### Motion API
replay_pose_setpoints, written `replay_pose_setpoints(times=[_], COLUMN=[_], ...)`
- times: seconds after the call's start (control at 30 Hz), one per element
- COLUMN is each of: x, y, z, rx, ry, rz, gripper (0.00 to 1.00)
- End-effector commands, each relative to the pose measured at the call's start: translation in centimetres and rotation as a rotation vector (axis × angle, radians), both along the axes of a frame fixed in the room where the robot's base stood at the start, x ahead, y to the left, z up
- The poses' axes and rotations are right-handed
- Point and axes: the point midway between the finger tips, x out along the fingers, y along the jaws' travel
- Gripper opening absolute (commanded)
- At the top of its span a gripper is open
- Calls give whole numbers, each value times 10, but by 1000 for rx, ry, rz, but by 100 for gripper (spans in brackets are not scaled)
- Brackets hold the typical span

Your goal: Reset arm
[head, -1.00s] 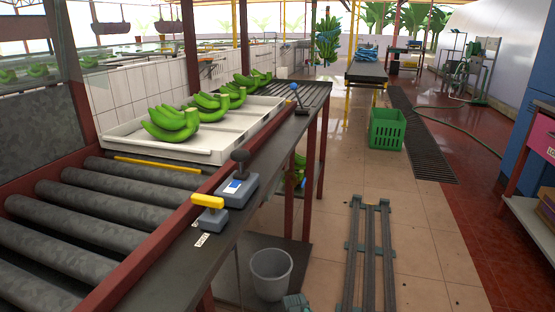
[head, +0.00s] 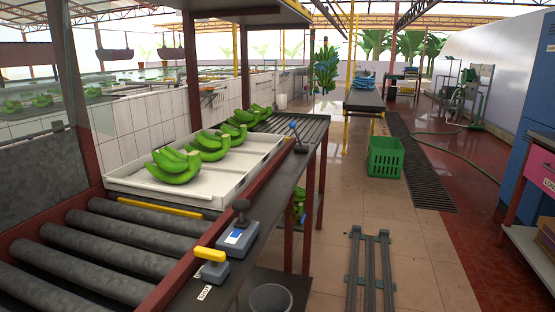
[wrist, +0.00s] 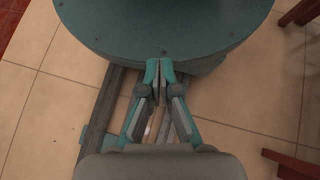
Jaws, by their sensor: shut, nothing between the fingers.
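My gripper (wrist: 159,72) shows in the wrist view with its two teal-tipped fingers together and nothing between them. It points at my own round teal base, above the floor rails. My gripper does not show in the head view. Several green banana clusters (head: 174,165) sit in the white tray (head: 128,186) on the roller conveyor (head: 95,238).
The floor rails (head: 369,275) run along the tiled floor right of the conveyor. A green crate (head: 385,157) stands farther back. Hanging bananas (head: 326,70) show far back.

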Motion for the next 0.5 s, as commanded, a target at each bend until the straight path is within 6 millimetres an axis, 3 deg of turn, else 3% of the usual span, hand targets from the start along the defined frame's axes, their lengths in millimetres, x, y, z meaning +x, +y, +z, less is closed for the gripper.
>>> replay_pose_setpoints(times=[0.03,0.5], x=[-2,-21], y=[0,2], z=[16,81], rx=[1,8], ry=[-9,-167], rz=[-1,-3], gripper=[0,0])
